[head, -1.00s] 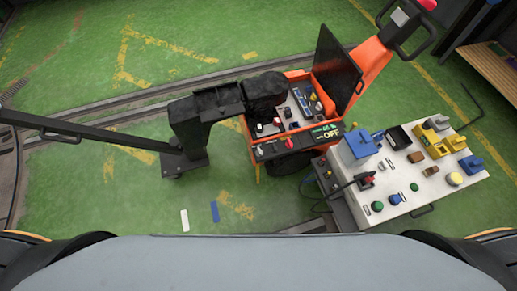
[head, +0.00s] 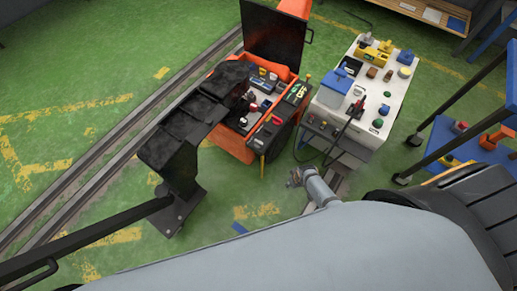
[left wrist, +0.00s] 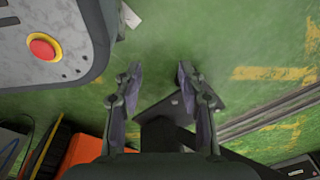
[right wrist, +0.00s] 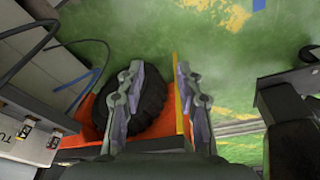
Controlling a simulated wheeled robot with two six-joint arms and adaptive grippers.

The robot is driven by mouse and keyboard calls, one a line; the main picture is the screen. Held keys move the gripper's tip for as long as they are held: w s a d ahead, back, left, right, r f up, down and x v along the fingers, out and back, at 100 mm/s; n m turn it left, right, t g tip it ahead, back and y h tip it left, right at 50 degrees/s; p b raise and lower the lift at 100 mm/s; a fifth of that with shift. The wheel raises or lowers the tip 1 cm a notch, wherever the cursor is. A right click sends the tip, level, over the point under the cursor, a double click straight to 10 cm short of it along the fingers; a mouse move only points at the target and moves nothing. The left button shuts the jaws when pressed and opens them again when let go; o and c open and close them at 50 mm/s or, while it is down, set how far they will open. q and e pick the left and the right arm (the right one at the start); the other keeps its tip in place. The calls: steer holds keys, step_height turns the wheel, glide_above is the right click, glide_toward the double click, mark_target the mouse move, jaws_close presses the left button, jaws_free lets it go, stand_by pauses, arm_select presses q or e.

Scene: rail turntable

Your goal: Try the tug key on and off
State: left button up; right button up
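The orange tug (head: 236,146) stands beyond my body in the head view, with its black lid (head: 277,32) raised. Its open top holds several small controls, and a dark front panel (head: 297,93) bears a lit green marking. The key is too small to make out. In the right wrist view the tug's black wheel (right wrist: 144,102) and an upright yellow bar (right wrist: 180,92) are close to my right gripper (right wrist: 158,72), which is open and empty. My left gripper (left wrist: 160,72) is open and empty above the green floor.
A white bench (head: 345,101) with several coloured parts and a cable stands right of the tug. A black post with a foot plate (head: 178,212) and long bar stands at its left. A blue stand (head: 470,150) is at the right. Rails cross the floor at left.

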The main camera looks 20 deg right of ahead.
steer(key=w+a+r+n+b, duration=0.1)
steer(key=w+a+r+b, duration=0.15)
steer(key=w, duration=0.75)
arm_select(q)
steer(key=w+f+b, duration=0.5)
steer(key=w+f, duration=0.2)
arm_select(e)
steer(key=n+t+y, duration=0.1)
steer(key=n+y, duration=0.2)
steer(key=n, duration=0.1)
glide_toward(259, 142)
steer(key=b+x, duration=0.3)
steer(key=x, duration=0.2)
steer(key=shift+a, duration=0.1)
steer(key=b+x, duration=0.1)
steer(key=x, duration=0.2)
steer(key=shift+w+f, duration=0.25)
steer(key=shift+f, duration=0.05)
arm_select(q)
steer(key=w+d+r, duration=0.2)
steer(key=w+r, duration=0.3)
steer(key=r, duration=0.4)
steer(key=shift+d+r, duration=0.3)
steer(key=shift+d, duration=0.1)
steer(key=shift+w, duration=0.1)
arm_select(e)
jaws_close()
